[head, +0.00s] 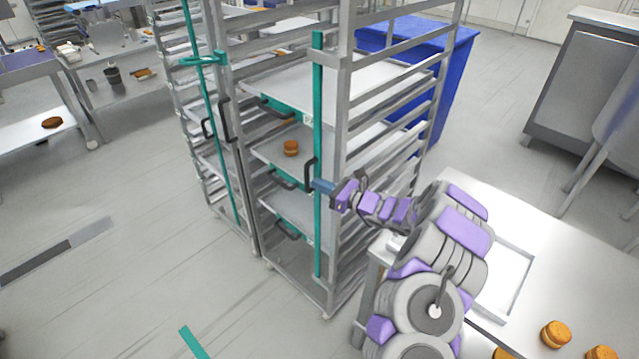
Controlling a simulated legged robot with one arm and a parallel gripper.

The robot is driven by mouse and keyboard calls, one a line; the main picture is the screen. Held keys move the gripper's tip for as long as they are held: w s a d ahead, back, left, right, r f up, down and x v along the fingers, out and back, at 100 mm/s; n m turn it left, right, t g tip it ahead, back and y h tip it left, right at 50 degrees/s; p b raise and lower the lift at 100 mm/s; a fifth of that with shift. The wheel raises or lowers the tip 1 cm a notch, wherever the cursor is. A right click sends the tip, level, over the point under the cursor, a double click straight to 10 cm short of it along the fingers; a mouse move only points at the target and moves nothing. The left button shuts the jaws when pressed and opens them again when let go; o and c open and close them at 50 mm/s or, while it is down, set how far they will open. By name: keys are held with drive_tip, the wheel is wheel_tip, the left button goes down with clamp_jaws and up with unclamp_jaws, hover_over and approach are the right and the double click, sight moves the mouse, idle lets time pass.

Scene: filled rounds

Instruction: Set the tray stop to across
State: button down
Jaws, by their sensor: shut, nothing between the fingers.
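A tray stop, a tall teal bar (317,110), stands upright along the right front post of the nearer rack (343,110). A dark loop handle (309,174) sits on the bar's left side at mid height. My gripper (318,185) is shut and empty, its tip at the bar close to the handle. I cannot tell whether it touches either one. The gripper and wrist hide a little of the bar and post. The rack's front opening, left of the bar, shows trays with teal fronts and dark handles.
A second rack (190,100) on the left has its own teal bar (207,100). A filled round (291,148) sits on a tray in the nearer rack. A steel table (575,270) with several rounds is at lower right. A blue bin (455,60) stands behind.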

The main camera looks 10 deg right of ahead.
drive_tip(key=p+v, duration=0.1)
drive_tip(key=v, duration=1.1)
drive_tip(key=s+a+r+n+g+y, duration=0.1)
drive_tip(key=s+a+r+n+g, duration=0.35)
drive_tip(key=a, duration=0.25)
drive_tip(key=s+a+r+n+g+y, duration=0.2)
drive_tip(key=s+a+r+n+g, duration=0.1)
drive_tip(key=s+a+r+n, duration=0.25)
drive_tip(key=s+a+r+n+g+h, duration=0.35)
drive_tip(key=s+a+n+g, duration=0.25)
drive_tip(key=s+a, duration=0.4)
drive_tip(key=s+d+f+n+g+h, duration=0.1)
drive_tip(key=s+d+n+g+h, duration=0.15)
drive_tip(key=s+n+h, duration=0.9)
drive_tip(key=s+d+f+m+t+h+b, duration=0.1)
drive_tip(key=s+d+t, duration=0.1)
drive_tip(key=s+d, duration=1)
drive_tip(key=s, duration=0.2)
drive_tip(key=shift+s+f, duration=0.2)
drive_tip(key=shift+s, duration=0.1)
